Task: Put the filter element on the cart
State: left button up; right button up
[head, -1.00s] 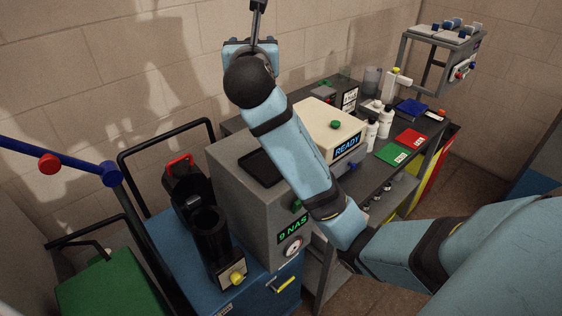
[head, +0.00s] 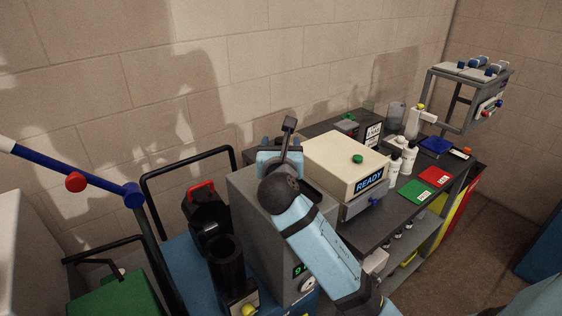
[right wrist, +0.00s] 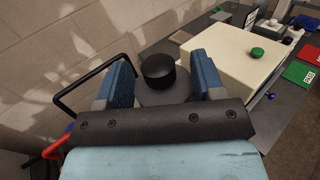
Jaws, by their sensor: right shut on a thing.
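My right gripper (head: 281,143) is in front of the top of the grey machine in the head view. In the right wrist view its blue fingers (right wrist: 165,82) stand either side of a dark round piece with a black cap (right wrist: 158,71) on a grey disc. I take this to be the filter element; the gripper is shut on it. Its lower part is hidden, and I cannot make it out in the head view. The blue cart (head: 183,268) with a black handle is at lower left, carrying a black open housing (head: 225,262). My left gripper is not in view.
The grey machine (head: 255,230) stands right of the housing. A cream box (head: 345,160) reading READY is beside it. The dark bench (head: 400,215) holds white bottles and coloured pads. A white and blue bar (head: 75,172) with a red knob reaches in from the left.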

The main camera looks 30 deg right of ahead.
notch_tip(320, 180, down, 4)
jog(key=shift+f, duration=0.1)
jog(key=o, duration=1.3)
jog(key=b+v, duration=0.1)
jog(key=v, duration=1.1)
jog(key=shift+b, duration=0.3)
